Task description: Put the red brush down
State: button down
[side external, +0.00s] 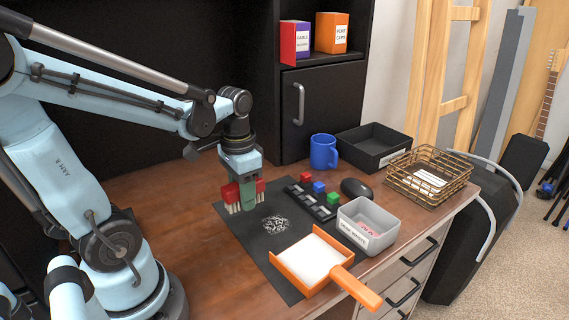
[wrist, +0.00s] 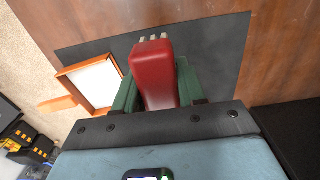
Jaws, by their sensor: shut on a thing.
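The red brush (wrist: 153,72) is held between the green fingers of my gripper (wrist: 156,85) in the wrist view, with its pale bristles at the far end. In the side view my gripper (side external: 246,195) is shut on the red brush (side external: 231,192), with the bristles pointing down over the left part of the black mat (side external: 238,219). Whether the bristles touch the mat I cannot tell. A patch of pale specks (side external: 275,224) lies on the mat to the right of the brush.
An orange dustpan (side external: 290,262) lies at the mat's front, handle toward the right. A grey bin (side external: 346,220), a dark tray with coloured blocks (side external: 312,202), a mouse (side external: 356,188) and a blue mug (side external: 323,152) stand right of and behind the specks. Bare wood is left of the mat.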

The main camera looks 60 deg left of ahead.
aim_at(227, 188)
jog(key=s+r, duration=0.2)
jog(key=s, duration=0.1)
jog(key=shift+s+r, duration=0.1)
jog(key=shift+r, duration=0.25)
jog(key=s+a+f, duration=0.1)
jog(key=a+f, duration=0.1)
jog(key=a, duration=0.1)
jog(key=s+a+f, duration=0.1)
jog(key=a+f, duration=0.1)
jog(key=a, duration=0.2)
jog(key=s+a+f, duration=0.1)
jog(key=a+f, duration=0.1)
jog(key=a, duration=0.2)
jog(key=shift+f, duration=2.45)
jog(key=shift+f, duration=0.4)
jog(key=shift+f, duration=0.15)
jog(key=c, duration=0.7)
grip_release()
jog(key=shift+o, duration=0.2)
